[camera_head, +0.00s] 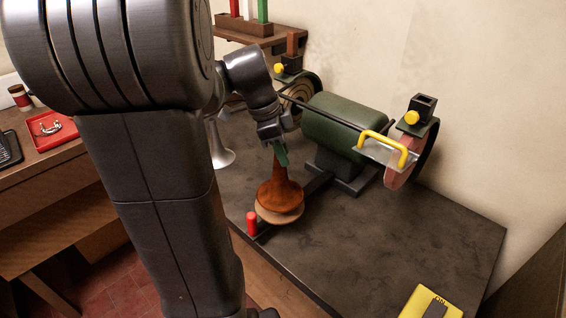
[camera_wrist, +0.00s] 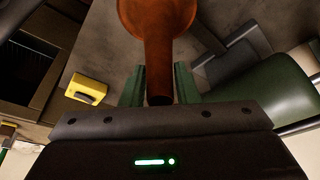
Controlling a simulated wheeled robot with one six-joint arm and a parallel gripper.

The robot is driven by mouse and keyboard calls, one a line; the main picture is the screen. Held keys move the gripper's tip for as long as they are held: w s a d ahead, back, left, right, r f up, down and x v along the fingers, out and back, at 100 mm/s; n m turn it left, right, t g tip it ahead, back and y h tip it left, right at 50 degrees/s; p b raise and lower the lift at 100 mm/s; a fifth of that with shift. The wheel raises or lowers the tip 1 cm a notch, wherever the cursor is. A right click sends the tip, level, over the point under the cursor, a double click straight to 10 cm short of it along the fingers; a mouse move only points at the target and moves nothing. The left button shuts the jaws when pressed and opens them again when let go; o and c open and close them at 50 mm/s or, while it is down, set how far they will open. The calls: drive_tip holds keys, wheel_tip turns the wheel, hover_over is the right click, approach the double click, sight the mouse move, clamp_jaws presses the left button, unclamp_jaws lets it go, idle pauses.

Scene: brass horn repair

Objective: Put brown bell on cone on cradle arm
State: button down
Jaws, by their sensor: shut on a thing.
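The brown bell (camera_head: 280,197) is upright, wide mouth down and narrow neck up, over the front of the grinder bench. My gripper (camera_head: 281,157) is shut on its neck from above. In the wrist view the bell (camera_wrist: 158,45) runs between the green fingers of my gripper (camera_wrist: 159,88). A pale tan round base (camera_head: 279,217) shows just under the bell's mouth; I cannot tell whether they touch. The cone itself is not visible; the bell may hide it. The dark cradle arm (camera_head: 316,186) runs from the grinder's foot toward the bell, near a red knob (camera_head: 252,223).
The green bench grinder (camera_head: 337,122) stands behind the bell, with a yellow handle (camera_head: 384,148) at its right. A silver bell (camera_head: 221,148) stands to the left. A yellow box (camera_head: 430,302) lies at the front right. The dark bench top (camera_head: 400,230) is clear right of the bell.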

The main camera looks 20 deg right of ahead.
sight(288, 178)
drive_tip(key=shift+f, duration=1.65)
drive_tip(key=shift+f, duration=0.2)
drive_tip(key=c, duration=1.1)
unclamp_jaws()
drive_tip(key=shift+r, duration=0.1)
drive_tip(key=v, duration=1.2)
drive_tip(key=shift+w+r, duration=0.1)
